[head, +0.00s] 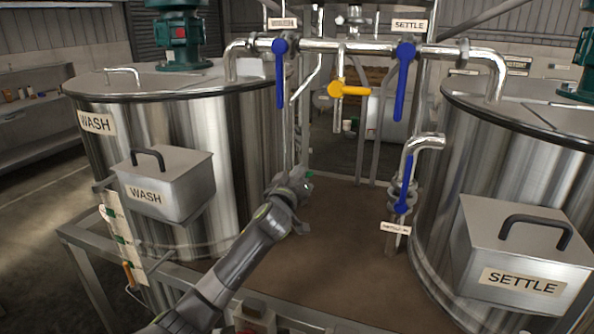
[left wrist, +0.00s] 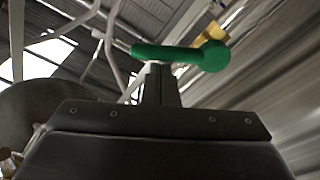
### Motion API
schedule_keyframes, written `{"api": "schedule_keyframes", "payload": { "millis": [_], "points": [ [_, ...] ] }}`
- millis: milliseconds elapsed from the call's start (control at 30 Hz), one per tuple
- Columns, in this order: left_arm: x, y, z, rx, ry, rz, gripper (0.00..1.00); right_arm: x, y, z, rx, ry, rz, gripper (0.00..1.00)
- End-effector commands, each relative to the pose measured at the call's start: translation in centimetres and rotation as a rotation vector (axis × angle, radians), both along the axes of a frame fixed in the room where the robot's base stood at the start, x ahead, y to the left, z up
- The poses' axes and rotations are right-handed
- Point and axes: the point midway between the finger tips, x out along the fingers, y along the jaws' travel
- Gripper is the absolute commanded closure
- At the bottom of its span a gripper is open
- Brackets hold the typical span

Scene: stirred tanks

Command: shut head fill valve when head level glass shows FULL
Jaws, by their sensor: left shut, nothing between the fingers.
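My left gripper (head: 302,186) is low between the two tanks, beside the wash tank. A green valve lever (head: 309,174) shows just at its tip. In the left wrist view the shut, empty fingers (left wrist: 160,85) point up at the green lever (left wrist: 185,55), which lies across just beyond the tips; I cannot tell if they touch. A yellow-handled valve (head: 350,90) hangs from the upper pipe, its lever sideways. No label naming a head fill valve is readable, and I cannot make out a head level glass or a FULL mark. My right gripper is not in view.
The steel wash tank (head: 190,125) stands left and the settle tank (head: 470,150) right. Lidded boxes (head: 165,185) (head: 525,250) jut forward. The brown deck (head: 340,245) is mostly clear.

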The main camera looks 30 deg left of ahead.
Motion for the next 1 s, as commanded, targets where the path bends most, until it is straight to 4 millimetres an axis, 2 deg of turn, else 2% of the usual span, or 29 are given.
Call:
{"api": "schedule_keyframes", "payload": {
  "millis": [433,1000],
  "points": [
    [-0.02,-0.09,-0.2,0.007,0.002,0.0,1.0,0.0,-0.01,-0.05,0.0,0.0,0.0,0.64],
    [0.08,-0.51,-0.59,0.106,0.026,-0.001,1.0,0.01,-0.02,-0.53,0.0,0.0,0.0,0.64]
  ]
}}
